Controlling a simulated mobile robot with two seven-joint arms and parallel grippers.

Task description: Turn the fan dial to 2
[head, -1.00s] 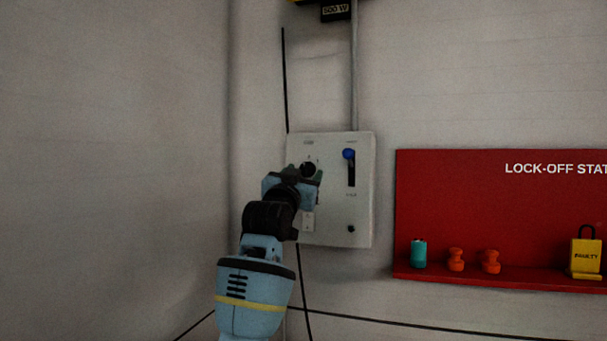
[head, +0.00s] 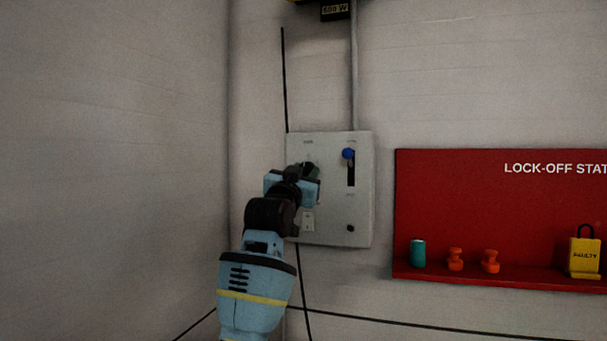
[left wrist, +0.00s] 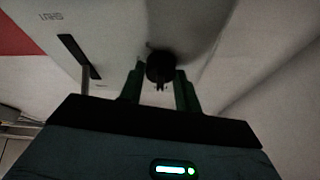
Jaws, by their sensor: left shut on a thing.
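The fan dial (left wrist: 160,67) is a dark round knob on a pale grey panel (head: 335,230). In the left wrist view it sits between the two green fingers of my left gripper (left wrist: 159,82), which is shut on it. In the head view my left gripper (head: 309,170) is at the panel's upper left, and its wrist covers most of the dial. The dial's marks and pointer setting cannot be read in either view. My right gripper is not in view.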

